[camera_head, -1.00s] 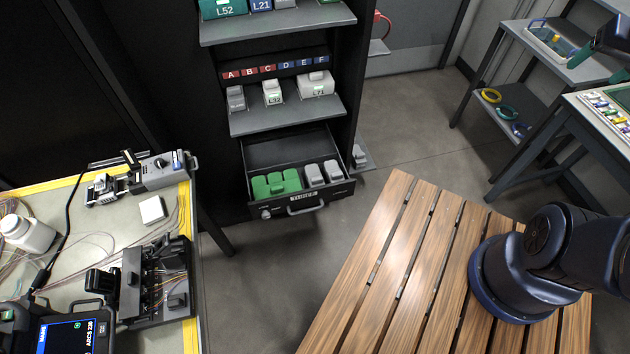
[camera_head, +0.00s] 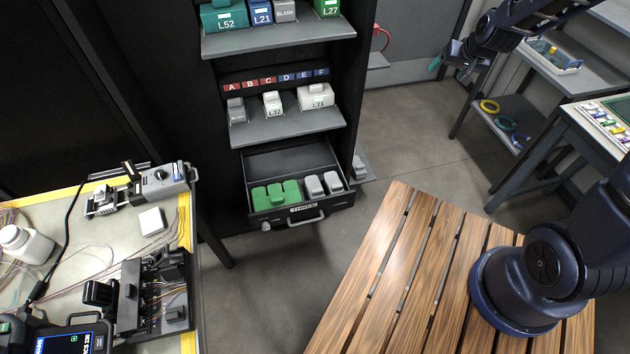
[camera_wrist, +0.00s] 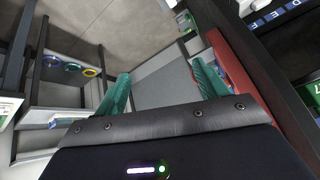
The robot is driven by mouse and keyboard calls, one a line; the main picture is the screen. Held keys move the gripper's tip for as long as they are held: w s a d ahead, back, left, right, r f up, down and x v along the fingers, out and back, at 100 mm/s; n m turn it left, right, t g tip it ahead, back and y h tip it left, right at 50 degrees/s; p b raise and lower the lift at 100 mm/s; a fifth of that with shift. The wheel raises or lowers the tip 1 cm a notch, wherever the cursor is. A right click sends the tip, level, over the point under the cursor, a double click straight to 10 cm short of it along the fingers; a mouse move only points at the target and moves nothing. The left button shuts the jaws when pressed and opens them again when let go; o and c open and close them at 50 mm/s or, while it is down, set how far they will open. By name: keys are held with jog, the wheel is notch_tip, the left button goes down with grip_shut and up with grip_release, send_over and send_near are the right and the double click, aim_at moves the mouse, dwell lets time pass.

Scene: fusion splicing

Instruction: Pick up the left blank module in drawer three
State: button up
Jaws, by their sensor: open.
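Drawer three (camera_head: 257,220) is pulled open low in the dark cabinet, with a label reading "THREE" and a handle on its front. Several green modules sit in its left part. Two grey blank modules sit in its right part: the left one (camera_head: 314,186) and the right one (camera_head: 333,182). My gripper (camera_head: 452,60) is up at the right, well apart from the drawer, with green fingertips. In the wrist view my gripper (camera_wrist: 160,90) is open and empty, its two green fingers spread. The drawer does not clearly show in the wrist view.
Cabinet shelves (camera_head: 290,125) above the drawer hold labelled modules. A cluttered workbench (camera_head: 60,180) stands at the left. A slatted wooden surface (camera_head: 400,290) lies in front of my arm. Grey side tables (camera_head: 570,130) stand at the right. Open floor lies between drawer and tables.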

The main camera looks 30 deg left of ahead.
jog(key=s+a+f+n, duration=0.1)
jog(key=s+a+f, duration=0.2)
jog(key=a+f, duration=0.9)
jog(key=n+t+y, duration=0.1)
jog(key=n+y, duration=0.1)
jog(key=n, duration=0.2)
send_near(317, 189)
jog(key=shift+x, duration=4.3)
jog(key=shift+s, duration=0.1)
jog(key=c, duration=1.4)
jog(key=shift+r, duration=0.1)
